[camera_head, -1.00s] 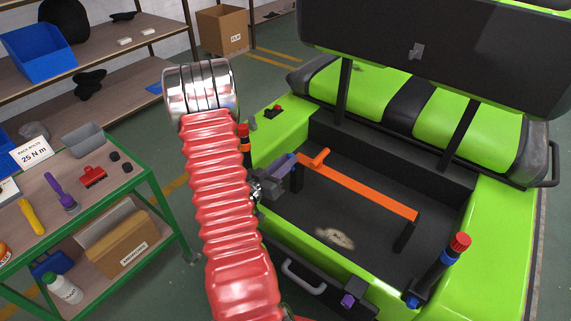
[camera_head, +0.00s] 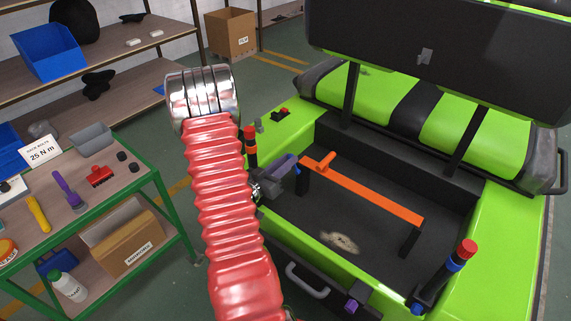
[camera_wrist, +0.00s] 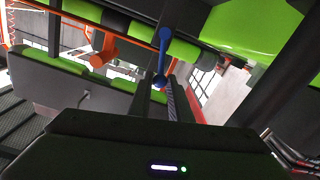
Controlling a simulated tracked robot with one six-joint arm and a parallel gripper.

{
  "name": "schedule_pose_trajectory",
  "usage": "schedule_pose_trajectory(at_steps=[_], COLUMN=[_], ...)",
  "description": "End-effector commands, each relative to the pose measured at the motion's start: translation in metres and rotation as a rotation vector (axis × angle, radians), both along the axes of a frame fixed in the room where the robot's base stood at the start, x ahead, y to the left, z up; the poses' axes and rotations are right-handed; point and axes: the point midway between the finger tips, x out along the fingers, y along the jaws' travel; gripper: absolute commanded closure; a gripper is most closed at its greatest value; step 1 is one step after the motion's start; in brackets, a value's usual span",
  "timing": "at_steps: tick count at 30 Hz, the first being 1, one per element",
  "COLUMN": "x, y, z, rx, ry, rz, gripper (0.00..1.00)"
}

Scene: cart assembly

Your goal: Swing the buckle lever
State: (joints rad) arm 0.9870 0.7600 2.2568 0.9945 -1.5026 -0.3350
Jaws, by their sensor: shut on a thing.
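In the wrist view a slim blue lever with a rounded end (camera_wrist: 161,79) stands between my two dark fingers. My gripper (camera_wrist: 160,98) is shut on it. In the head view my gripper (camera_head: 283,177) is at the left side of the cart's black bed, beside the left end of an orange bar (camera_head: 365,190). A blue-purple part (camera_head: 284,163) shows at the gripper there; my red-sleeved arm hides some of this area. The orange bar has an orange knob (camera_head: 325,161) at its left end and spans the bed to a black post.
Posts with red caps stand at the bed's left (camera_head: 250,140) and right (camera_head: 462,255) corners. A purple knob (camera_head: 351,306) and a grey handle (camera_head: 307,283) are on the cart's front. A green-framed bench (camera_head: 165,190) with tools stands left.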

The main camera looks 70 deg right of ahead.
Motion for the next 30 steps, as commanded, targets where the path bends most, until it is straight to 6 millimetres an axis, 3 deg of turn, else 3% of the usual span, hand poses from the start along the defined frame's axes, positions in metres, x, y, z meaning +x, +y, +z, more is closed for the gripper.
schedule_pose_trajectory(at_steps=[9, 30], x=[0.014, 0.024], y=[-0.006, -0.010], z=[-0.006, -0.015], rx=[0.002, 0.001], ry=[0.000, -0.001], rz=[0.002, 0.002], gripper=[0.95, 0.94])
